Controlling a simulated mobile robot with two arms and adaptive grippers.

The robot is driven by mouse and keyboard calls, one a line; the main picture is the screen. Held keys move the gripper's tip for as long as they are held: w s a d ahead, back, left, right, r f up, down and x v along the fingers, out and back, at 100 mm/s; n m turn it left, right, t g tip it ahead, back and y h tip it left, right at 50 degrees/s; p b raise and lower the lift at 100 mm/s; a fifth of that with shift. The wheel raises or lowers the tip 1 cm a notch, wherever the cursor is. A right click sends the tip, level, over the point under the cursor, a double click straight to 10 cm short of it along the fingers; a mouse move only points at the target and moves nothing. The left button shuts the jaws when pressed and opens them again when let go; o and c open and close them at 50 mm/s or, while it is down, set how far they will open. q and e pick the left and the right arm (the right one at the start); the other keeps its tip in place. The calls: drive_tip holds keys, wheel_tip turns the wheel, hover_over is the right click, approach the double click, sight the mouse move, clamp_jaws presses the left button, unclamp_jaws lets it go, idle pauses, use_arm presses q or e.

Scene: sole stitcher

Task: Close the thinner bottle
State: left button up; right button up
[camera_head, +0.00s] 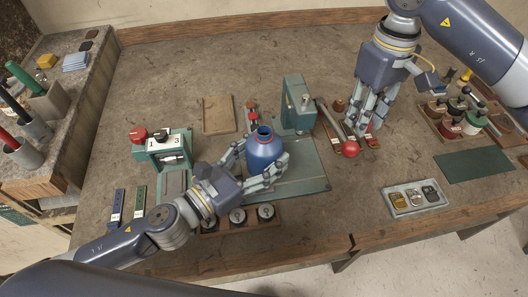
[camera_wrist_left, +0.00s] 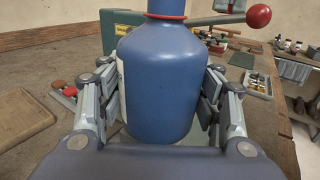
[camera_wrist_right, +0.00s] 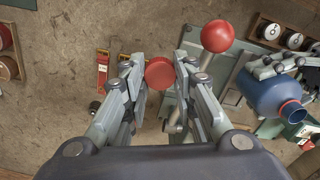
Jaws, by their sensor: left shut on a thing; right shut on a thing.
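The blue bottle (camera_head: 264,153) stands on the green base plate at the bench's middle, its neck open with a reddish rim. My left gripper (camera_head: 258,172) is shut around its body; the left wrist view shows the bottle (camera_wrist_left: 160,80) between the fingers. In the right wrist view the bottle (camera_wrist_right: 275,92) lies to the right, its open mouth visible. My right gripper (camera_head: 365,125) is to the right of the bottle, above the bench. In the right wrist view a round red cap (camera_wrist_right: 160,73) sits between its fingertips, and the gripper is shut on it.
A green press (camera_head: 298,105) stands behind the bottle, with a red-ball lever (camera_head: 350,149) between the bottle and my right gripper. A stitching machine (camera_head: 165,148) is at left. A tray (camera_head: 416,198) of small parts lies at front right. A wooden board (camera_head: 217,114) lies behind.

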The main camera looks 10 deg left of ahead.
drive_tip(key=s+a+r+m, duration=0.1)
drive_tip(key=s+a+r, duration=0.1)
drive_tip(key=a, duration=0.7)
drive_tip(key=s+a+r+m, duration=0.2)
drive_tip(key=a+r, duration=0.3)
drive_tip(key=a, duration=0.5)
drive_tip(key=shift+s+r, duration=0.25)
drive_tip(key=shift+s, duration=0.3)
drive_tip(key=shift+f, duration=0.1)
drive_tip(key=shift+f, duration=1.9)
drive_tip(key=shift+f, duration=0.9)
drive_tip(key=shift+f, duration=0.55)
